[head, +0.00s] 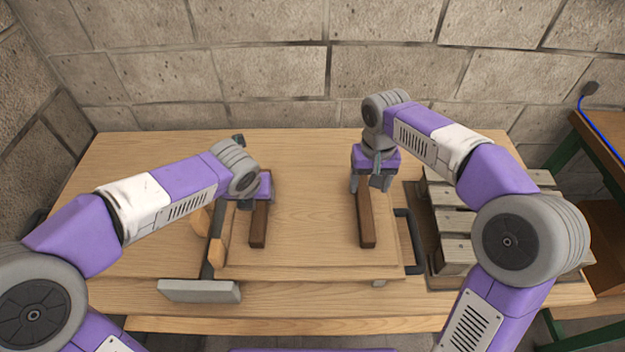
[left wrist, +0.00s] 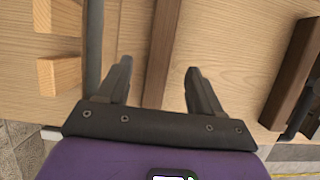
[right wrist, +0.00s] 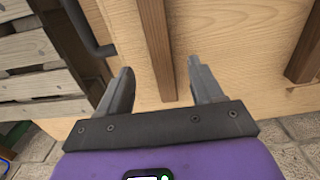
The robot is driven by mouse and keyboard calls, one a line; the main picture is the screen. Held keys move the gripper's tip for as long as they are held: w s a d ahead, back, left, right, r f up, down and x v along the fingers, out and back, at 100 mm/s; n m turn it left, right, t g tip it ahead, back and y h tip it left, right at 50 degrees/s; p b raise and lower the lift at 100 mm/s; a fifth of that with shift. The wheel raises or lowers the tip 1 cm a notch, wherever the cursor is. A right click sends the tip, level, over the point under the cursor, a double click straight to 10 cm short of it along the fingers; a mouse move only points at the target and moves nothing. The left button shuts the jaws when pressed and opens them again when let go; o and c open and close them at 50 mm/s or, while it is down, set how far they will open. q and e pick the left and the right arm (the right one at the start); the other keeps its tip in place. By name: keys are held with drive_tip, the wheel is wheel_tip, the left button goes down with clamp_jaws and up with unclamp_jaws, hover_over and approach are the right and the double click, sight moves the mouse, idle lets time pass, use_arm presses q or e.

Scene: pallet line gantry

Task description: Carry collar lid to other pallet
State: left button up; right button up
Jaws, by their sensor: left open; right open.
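The collar lid is a flat light-wood board (head: 310,215) in the middle of the table, with two dark brown battens on top. My left gripper (head: 247,204) is open at the far end of the left batten (head: 258,226). In the left wrist view this batten (left wrist: 161,50) runs between the open fingers (left wrist: 158,68). My right gripper (head: 371,183) is open above the far end of the right batten (head: 365,222). In the right wrist view that batten (right wrist: 157,45) runs between the fingers (right wrist: 159,68). I cannot tell whether any finger touches wood. What lies under the lid is mostly hidden.
A grey slatted pallet (head: 450,224) stands at the right, partly behind my right arm. A dark bar handle (head: 412,240) stands beside the lid's right edge. A grey block (head: 198,291) and upright wood pieces (head: 219,252) are at the left. A stone wall (head: 270,70) closes the back.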

sight(365, 202)
use_arm(q)
drive_tip(key=shift+w+r, duration=0.1)
drive_tip(key=shift+w, duration=0.1)
use_arm(e)
drive_tip(key=shift+w+r, duration=0.1)
drive_tip(key=shift+w, duration=0.1)
use_arm(q)
drive_tip(key=shift+s, duration=0.35)
use_arm(e)
drive_tip(key=shift+s+r, duration=0.1)
drive_tip(key=shift+s, duration=0.25)
use_arm(q)
drive_tip(key=shift+x, duration=3.85)
use_arm(e)
drive_tip(key=shift+f, duration=3.85)
use_arm(q)
drive_tip(key=shift+r, duration=0.1)
clamp_jaws()
use_arm(e)
clamp_jaws()
use_arm(q)
drive_tip(key=shift+w, duration=0.1)
use_arm(e)
drive_tip(key=shift+w, duration=0.1)
